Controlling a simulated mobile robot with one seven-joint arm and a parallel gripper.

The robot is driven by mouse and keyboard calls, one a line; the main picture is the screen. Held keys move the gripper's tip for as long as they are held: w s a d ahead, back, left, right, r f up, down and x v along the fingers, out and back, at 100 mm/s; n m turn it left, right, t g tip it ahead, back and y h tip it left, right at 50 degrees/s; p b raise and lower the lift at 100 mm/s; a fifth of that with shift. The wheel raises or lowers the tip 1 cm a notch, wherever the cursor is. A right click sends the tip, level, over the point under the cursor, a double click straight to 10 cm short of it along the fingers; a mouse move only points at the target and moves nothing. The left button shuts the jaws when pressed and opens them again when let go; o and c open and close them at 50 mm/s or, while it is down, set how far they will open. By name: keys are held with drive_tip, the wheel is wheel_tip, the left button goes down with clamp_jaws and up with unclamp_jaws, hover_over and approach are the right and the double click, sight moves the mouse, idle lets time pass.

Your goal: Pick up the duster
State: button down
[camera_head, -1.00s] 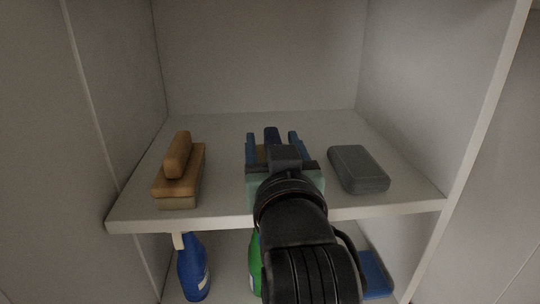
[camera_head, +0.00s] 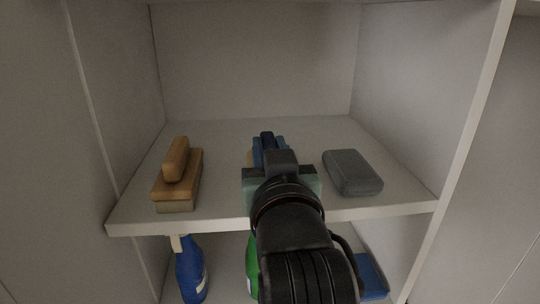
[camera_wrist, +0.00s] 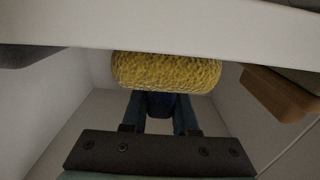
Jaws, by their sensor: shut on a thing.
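The duster shows in the wrist view as a fuzzy yellow head (camera_wrist: 165,72) with a dark blue part (camera_wrist: 160,106) behind it. In the wrist view the fingers (camera_wrist: 160,112) flank that part on both sides. I cannot tell whether the duster touches the shelf.
A wooden brush (camera_head: 178,178) lies left on the upper shelf (camera_head: 225,213). A grey case (camera_head: 352,172) lies right. Side walls close in both ends. Below stand a blue spray bottle (camera_head: 190,270) and a green bottle (camera_head: 252,265), with a blue object (camera_head: 371,277) at right.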

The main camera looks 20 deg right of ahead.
sight(270, 144)
wheel_tip(270, 144, up, 10)
drive_tip(key=shift+b, duration=0.8)
